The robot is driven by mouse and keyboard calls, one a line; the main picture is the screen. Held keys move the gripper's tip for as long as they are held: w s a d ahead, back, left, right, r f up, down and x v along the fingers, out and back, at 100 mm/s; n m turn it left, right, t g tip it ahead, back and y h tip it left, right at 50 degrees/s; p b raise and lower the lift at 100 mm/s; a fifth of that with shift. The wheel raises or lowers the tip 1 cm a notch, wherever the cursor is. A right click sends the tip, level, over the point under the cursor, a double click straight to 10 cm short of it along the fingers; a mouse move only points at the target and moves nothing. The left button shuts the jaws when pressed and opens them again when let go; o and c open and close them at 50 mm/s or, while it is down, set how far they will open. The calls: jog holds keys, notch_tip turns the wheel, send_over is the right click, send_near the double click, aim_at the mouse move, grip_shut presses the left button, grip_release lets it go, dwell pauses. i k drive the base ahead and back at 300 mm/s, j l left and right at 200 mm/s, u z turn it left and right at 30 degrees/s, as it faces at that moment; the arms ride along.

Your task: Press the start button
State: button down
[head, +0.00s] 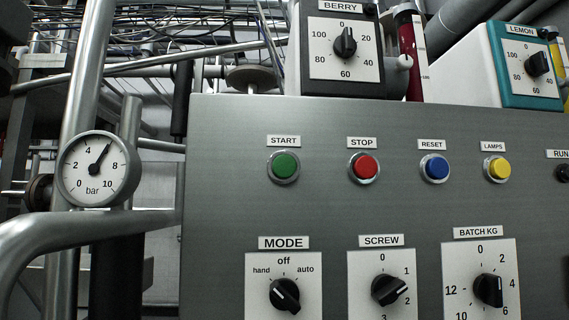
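The start button (285,166) is a round green button in a metal ring on the grey control panel, under a white label (283,141) reading START. It is unobstructed in the head view. To its right sit a red button (365,167) under STOP, a blue button (436,168) under RESET and a yellow button (499,169) under LAMPS. My gripper is not in the head view.
Below are the MODE knob (285,295), SCREW knob (388,290) and BATCH KG knob (488,290). A bar gauge (98,169) and thick pipes (70,232) stand left of the panel. BERRY (345,43) and LEMON (537,63) dial boxes stand above. The panel face around the buttons is clear.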

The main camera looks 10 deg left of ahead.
aim_at(283, 166)
jog(key=k, duration=0.65)
jog(key=u, duration=1.4)
jog(key=l+u, duration=0.25)
jog(key=k+l, duration=0.25)
jog(key=l, duration=0.1)
